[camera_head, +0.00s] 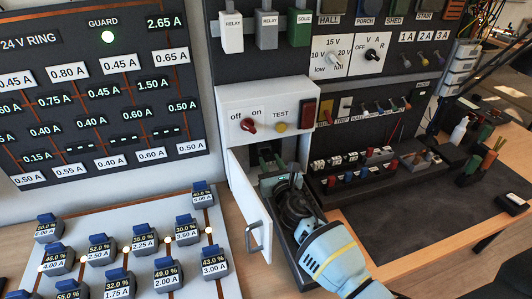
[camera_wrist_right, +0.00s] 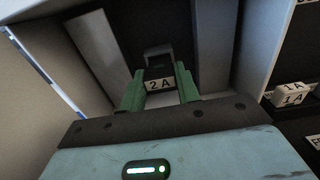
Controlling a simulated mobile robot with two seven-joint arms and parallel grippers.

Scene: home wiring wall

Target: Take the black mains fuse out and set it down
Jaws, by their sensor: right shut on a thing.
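The white fuse box (camera_head: 228,98) has a red off/on knob (camera_head: 249,126) and a yellow TEST button (camera_head: 281,127). Its lower door (camera_head: 243,198) hangs open on the left. My right gripper (camera_head: 268,165) reaches into the open compartment. In the right wrist view its green fingers stand on both sides of the black mains fuse (camera_wrist_right: 160,72), which has a "2 A" label, and are shut on it. I cannot tell whether the fuse is still seated. In the head view the fuse is not clearly visible. My left gripper is not in view.
The open door with its handle (camera_head: 255,237) stands close left of my right arm. A sloped board with blue-topped blocks (camera_head: 120,240) lies left. A dark panel with small fuses (camera_head: 352,158) is on the right. A dark mat (camera_head: 430,225) has free room.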

